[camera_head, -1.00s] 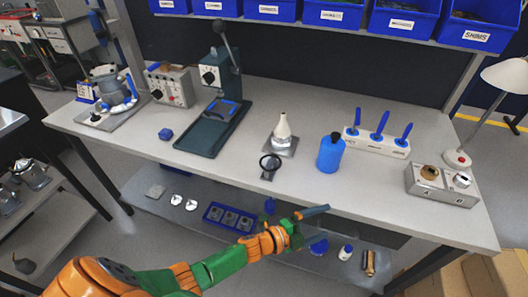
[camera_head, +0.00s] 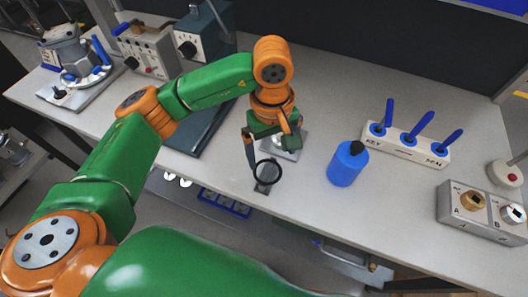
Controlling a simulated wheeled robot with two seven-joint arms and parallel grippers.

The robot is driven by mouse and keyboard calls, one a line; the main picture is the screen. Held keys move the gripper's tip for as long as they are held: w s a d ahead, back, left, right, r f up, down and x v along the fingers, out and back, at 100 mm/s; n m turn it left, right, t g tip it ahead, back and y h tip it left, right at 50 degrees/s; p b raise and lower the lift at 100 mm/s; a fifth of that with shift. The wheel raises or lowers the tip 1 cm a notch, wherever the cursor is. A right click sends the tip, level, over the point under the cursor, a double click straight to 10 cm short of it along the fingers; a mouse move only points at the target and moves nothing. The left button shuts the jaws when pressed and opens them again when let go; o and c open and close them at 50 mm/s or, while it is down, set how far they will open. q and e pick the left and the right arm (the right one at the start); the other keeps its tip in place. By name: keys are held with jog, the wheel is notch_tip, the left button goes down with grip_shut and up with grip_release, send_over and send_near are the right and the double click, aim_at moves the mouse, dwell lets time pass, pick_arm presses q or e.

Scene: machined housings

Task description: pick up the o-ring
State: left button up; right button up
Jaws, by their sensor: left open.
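The o-ring (camera_head: 282,174) is a black ring held upright on a small grey stand (camera_head: 264,188) near the front edge of the bench. My left gripper (camera_head: 271,157) is over it, pointing down. Its jaws are apart, with one dark finger at the ring's left side and the other up and to the right. The fingers overlap the upper ring in the picture, and I cannot tell whether they touch it. Nothing shows held. My right gripper is not in view.
A silver plate (camera_head: 294,153) stands just behind the o-ring, partly hidden by my gripper. To the right are a blue bottle (camera_head: 345,165), a white rack with blue-handled tools (camera_head: 405,147) and a grey A/B box (camera_head: 480,216). The bench front (camera_head: 310,205) is clear.

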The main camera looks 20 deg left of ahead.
aim_at(268, 172)
pick_arm(q)
jog(key=shift+w+a, duration=0.35)
jog(key=shift+a, duration=0.15)
jog(key=f+p, duration=0.1)
jog(key=s+f+p, duration=0.1)
jog(key=f+p, duration=0.1)
jog(key=shift+f, duration=0.3)
notch_tip(268, 172, down, 3)
jog(key=shift+r, duration=0.15)
jog(key=shift+w+d+f, duration=0.1)
jog(key=shift+w+f, duration=0.05)
jog(key=shift+f, duration=0.05)
jog(key=shift+f+b, duration=0.25)
jog(key=shift+b, duration=0.15)
